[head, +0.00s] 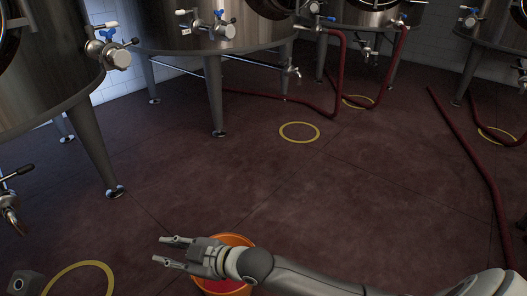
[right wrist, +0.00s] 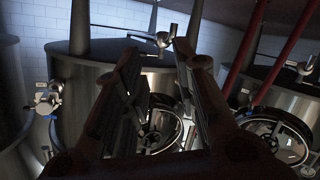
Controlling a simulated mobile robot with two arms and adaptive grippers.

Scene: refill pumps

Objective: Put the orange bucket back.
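The orange bucket (head: 240,239) is at the bottom middle of the head view, with red showing inside it. My right wrist and gripper cross in front of it and hide much of its rim and opening. My right gripper (head: 163,251) points left, with its fingertips apart and past the bucket's left side. In the right wrist view the two fingers (right wrist: 158,85) are spread with nothing between them, and the bucket does not show. A dark grey block (head: 26,283) at the bottom left corner may be part of my left gripper; its fingers cannot be made out.
Yellow rings mark the floor: one (head: 299,132) is empty in the middle, another (head: 80,266) is at bottom left. Steel tanks (head: 190,20) on legs stand behind. Red hoses (head: 470,150) lie at right. The middle floor is clear.

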